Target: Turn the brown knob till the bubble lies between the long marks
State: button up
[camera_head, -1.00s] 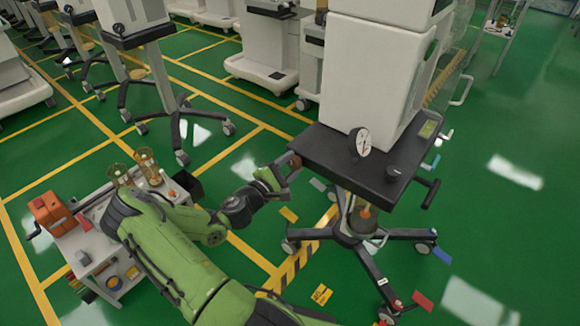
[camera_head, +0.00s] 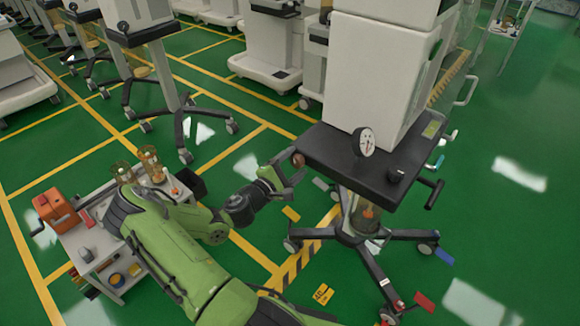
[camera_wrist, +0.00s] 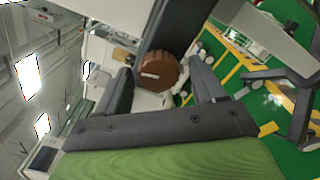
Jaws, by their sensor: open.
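The brown knob (camera_wrist: 162,72) is round with a ribbed rim and a small pale label on its face. It sits on the side of the dark cart top (camera_head: 330,150); in the head view the knob (camera_head: 298,160) shows at the left edge of that top. My gripper (camera_wrist: 160,84) is open, with one dark finger on each side of the knob and visible gaps between. In the head view my gripper (camera_head: 285,174) is right at the knob. No bubble or long marks can be made out in either view.
A round white dial gauge (camera_head: 364,142) and a black knob (camera_head: 396,176) stand on the cart top. A small trolley (camera_head: 100,245) with an orange hand-cranked box (camera_head: 56,209) stands at the left. Green floor is free at the right.

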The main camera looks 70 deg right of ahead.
jog(key=p+v, duration=0.2)
jog(key=v, duration=1.3)
jog(key=shift+w+a, duration=0.2)
jog(key=shift+a, duration=0.1)
jog(key=shift+p, duration=0.3)
